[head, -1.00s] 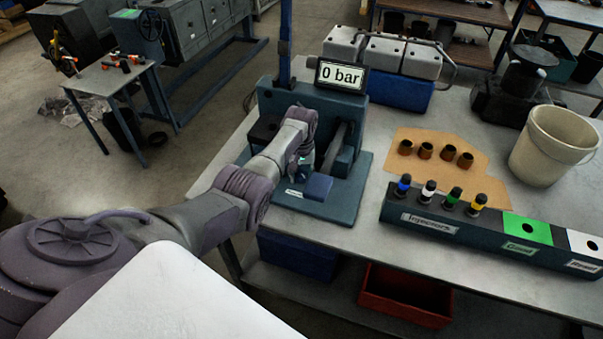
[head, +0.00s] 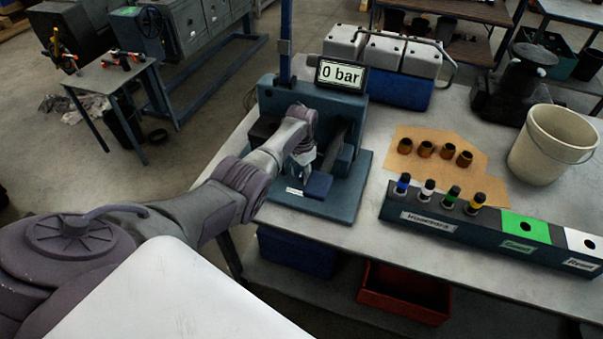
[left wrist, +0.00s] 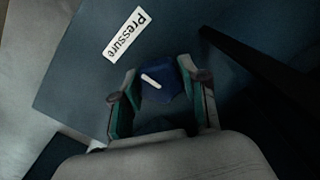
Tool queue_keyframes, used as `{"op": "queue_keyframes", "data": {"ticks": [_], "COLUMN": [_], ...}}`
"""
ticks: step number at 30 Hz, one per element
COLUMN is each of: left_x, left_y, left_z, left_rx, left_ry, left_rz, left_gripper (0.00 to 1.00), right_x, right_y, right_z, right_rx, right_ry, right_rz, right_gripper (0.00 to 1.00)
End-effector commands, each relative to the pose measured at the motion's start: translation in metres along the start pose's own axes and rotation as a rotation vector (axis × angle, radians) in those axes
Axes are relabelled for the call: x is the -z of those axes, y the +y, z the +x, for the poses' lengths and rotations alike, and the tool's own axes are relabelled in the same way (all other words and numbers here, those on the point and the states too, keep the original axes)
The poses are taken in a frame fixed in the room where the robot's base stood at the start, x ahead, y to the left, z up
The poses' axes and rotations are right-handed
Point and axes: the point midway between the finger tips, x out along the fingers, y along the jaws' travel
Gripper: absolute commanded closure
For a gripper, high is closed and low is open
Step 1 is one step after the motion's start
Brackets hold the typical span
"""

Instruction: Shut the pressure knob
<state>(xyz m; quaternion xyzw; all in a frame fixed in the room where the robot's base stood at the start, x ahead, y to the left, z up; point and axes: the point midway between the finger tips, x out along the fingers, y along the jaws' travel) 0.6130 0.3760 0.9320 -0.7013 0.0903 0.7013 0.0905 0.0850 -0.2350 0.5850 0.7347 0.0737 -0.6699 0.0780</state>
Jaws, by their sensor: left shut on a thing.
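The pressure knob (left wrist: 161,82) is blue with a white pointer mark, and it sits beside the "Pressure" label (left wrist: 125,33) in the left wrist view. My left gripper (left wrist: 160,95) is shut on the knob, with one finger on each side of it. In the head view my left gripper (head: 303,172) is low over the base of the dark teal test stand (head: 345,205), and the arm hides most of the knob there. The display (head: 342,75) on the stand reads "0 bar". My right gripper is not in view.
Right of the stand, a rack labelled "Injectors" (head: 430,222) holds several coloured-top injectors, with green and white sections. Several brown cups stand on a tan mat (head: 478,178). A beige bucket (head: 550,145) is at the right. A blue handle block (head: 318,186) lies close beside the gripper.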

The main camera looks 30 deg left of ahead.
Motion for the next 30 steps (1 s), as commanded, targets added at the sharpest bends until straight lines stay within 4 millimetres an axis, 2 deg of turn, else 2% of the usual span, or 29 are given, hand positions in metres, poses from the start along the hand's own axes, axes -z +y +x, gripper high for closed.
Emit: {"op": "queue_keyframes", "data": {"ticks": [9, 23, 24, 28, 30], "left_x": [0.0002, 0.0001, 0.0001, 0.0001, 0.0001], "left_y": [0.0, 0.0001, 0.0001, 0.0001, 0.0001], "left_z": [0.0001, 0.0002, 0.0002, 0.0002, 0.0001], "left_rx": [0.0, 0.0, 0.0, 0.0, 0.0], "left_ry": [0.001, 0.001, 0.001, 0.0, 0.0], "left_rz": [0.099, 0.114, 0.114, 0.113, 0.113], "left_gripper": [0.91, 0.91, 0.55, 0.33, 0.32], "right_x": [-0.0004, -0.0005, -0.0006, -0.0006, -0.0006], "right_y": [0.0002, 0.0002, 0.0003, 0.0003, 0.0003], "right_z": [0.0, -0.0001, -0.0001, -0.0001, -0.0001], "right_rx": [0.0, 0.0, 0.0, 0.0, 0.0], "right_ry": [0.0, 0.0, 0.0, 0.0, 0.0], "right_rz": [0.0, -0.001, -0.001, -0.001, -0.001], "right_gripper": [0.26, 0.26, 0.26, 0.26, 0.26]}}
